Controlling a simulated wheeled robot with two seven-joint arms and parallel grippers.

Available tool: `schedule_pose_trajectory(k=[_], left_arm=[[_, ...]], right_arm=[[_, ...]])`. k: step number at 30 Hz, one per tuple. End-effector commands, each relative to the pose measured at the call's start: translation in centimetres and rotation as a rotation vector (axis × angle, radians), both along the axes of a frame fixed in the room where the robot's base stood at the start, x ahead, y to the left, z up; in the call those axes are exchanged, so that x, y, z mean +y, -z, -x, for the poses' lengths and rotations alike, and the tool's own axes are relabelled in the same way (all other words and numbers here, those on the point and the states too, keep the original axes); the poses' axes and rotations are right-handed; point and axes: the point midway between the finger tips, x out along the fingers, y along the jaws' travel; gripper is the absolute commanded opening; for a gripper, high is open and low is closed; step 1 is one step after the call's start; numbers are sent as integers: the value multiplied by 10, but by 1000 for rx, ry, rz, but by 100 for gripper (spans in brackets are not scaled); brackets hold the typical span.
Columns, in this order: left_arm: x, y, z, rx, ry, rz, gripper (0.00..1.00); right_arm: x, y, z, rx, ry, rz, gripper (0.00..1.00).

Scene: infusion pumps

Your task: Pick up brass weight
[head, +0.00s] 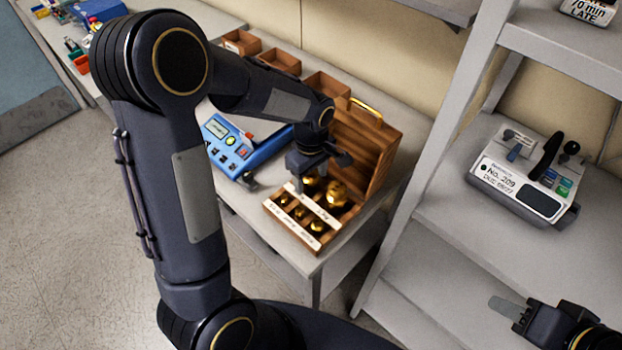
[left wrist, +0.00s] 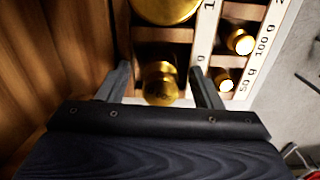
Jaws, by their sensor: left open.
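Several brass weights sit in the compartments of an open wooden box (head: 374,150) on the table, with labelled white strips along the rows. In the left wrist view, one brass weight (left wrist: 160,82) stands between the two fingers of my left gripper (left wrist: 162,88), which is open with a finger on each side of it. A larger brass weight (left wrist: 166,8) is just beyond, and smaller ones (left wrist: 241,42) are to the right. In the head view my left gripper (head: 318,170) is over the box and partly hides its weights. My right gripper (head: 515,310) is at the lower right, its fingers unclear.
A blue pump (head: 240,145) lies left of the box. Wooden bins (head: 280,60) stand behind along the wall. A white pump (head: 525,180) sits on the shelf rack at right. The box's raised lid is close beside my left gripper.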

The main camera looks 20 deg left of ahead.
Motion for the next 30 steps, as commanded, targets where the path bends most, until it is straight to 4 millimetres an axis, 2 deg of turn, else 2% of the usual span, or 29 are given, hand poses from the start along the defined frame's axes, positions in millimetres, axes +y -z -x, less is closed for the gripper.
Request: schedule_pose_trajectory(k=[2,15,25,30], left_arm=[[0,0,0,0,0,0,60],[0,-1,0,-1,0,0,2],[0,-3,-1,-3,0,0,0],[0,-13,-1,-5,1,1,0]], right_arm=[[0,0,0,0,0,0,40],[0,0,0,0,0,0,40],[0,0,0,0,0,0,40],[0,0,0,0,0,0,40]])
